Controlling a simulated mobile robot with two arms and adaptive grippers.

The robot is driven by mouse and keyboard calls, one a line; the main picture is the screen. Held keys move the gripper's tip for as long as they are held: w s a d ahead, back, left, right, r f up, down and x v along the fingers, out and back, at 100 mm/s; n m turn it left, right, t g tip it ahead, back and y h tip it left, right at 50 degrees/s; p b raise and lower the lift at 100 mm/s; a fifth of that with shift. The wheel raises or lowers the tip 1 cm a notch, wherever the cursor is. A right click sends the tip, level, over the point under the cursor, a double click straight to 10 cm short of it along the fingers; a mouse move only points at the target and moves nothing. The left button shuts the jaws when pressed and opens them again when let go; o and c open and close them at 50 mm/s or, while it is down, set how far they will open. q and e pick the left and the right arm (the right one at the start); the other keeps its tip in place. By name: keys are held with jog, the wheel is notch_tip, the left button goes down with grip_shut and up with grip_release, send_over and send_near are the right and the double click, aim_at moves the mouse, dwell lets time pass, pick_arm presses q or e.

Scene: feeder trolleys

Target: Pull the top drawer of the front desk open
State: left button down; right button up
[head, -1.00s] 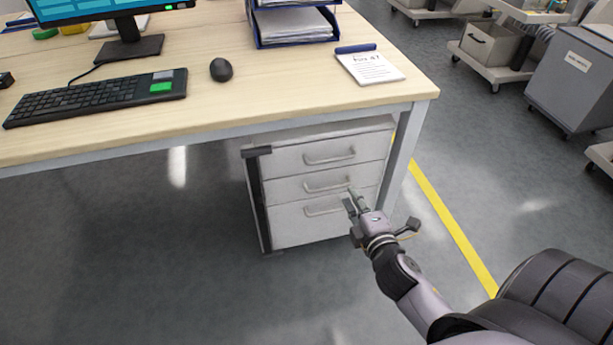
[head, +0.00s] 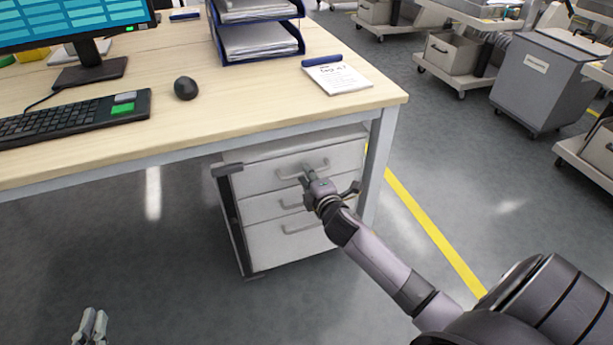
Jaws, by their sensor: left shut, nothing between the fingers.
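The drawer unit (head: 262,155) stands under the right end of the front desk (head: 270,110). Its top drawer (head: 258,181) looks flush with the drawers below, with a grey bar handle (head: 324,166) across its front. My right gripper (head: 308,173) is at the middle of this handle, its fingers pointing at the drawer front. The view is too small to tell whether they are closed around the bar. My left gripper (head: 90,325) is shut and empty at the bottom left edge, well away from the desk.
The desktop holds a monitor (head: 75,22), keyboard (head: 70,120), mouse (head: 186,88), paper trays (head: 258,45) and notepad (head: 338,78). The desk leg (head: 379,160) stands just right of the drawers. Trolleys (head: 545,85) stand at the back right. The floor before the drawers is open.

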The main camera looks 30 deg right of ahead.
jog(key=shift+w+d+f, duration=0.15)
jog(key=shift+w+d, duration=0.05)
jog(key=shift+w, duration=0.45)
pick_arm(q)
jog(key=shift+w+d+r+t, duration=0.15)
jog(key=shift+r+t, duration=0.1)
jog(key=shift+r, duration=0.2)
jog(key=shift+w+d+r+t, duration=0.1)
jog(key=shift+r+t, duration=0.15)
jog(key=shift+r, duration=0.2)
pick_arm(e)
grip_shut()
